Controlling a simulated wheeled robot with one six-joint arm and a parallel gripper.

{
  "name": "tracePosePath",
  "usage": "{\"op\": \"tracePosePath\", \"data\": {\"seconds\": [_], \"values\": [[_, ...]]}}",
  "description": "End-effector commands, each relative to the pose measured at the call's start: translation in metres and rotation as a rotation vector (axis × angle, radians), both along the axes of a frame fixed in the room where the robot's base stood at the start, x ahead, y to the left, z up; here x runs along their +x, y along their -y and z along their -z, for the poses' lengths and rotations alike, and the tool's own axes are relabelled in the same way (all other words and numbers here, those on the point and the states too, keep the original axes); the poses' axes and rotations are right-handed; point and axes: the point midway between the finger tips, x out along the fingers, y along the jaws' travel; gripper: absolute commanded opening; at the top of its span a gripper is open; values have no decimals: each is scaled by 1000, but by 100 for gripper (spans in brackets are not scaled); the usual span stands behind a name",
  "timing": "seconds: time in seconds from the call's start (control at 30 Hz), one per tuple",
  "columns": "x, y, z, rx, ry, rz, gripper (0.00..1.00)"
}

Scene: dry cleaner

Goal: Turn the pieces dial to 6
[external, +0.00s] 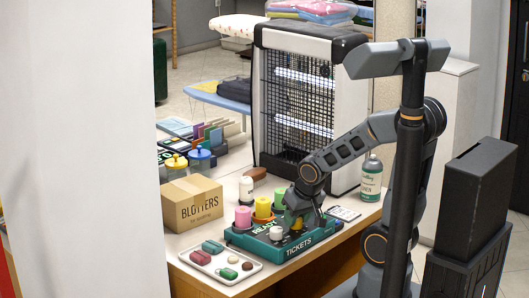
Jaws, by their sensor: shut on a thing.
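The teal ticket unit (262,251), lettered TICKETS and READY, sits near the front of the counter. My gripper (299,220) points down over the right part of its top. It is shut on a small yellow knob-like part (297,225), partly hidden by the fingers. I cannot tell for certain that this is the pieces dial. A white round knob (276,233) stands free on the unit, just left of and in front of the gripper. No dial numbers or pointer can be read at this size.
A white tray (251,272) of small items lies in front.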

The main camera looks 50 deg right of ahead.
Motion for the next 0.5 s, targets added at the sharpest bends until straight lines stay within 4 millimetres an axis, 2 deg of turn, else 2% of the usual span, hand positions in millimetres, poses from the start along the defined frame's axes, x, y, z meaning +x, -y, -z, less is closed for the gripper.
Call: {"op": "tracePosePath", "data": {"seconds": [0.5], "values": [[1, -2, 6, 4, 4, 493, 12]]}}
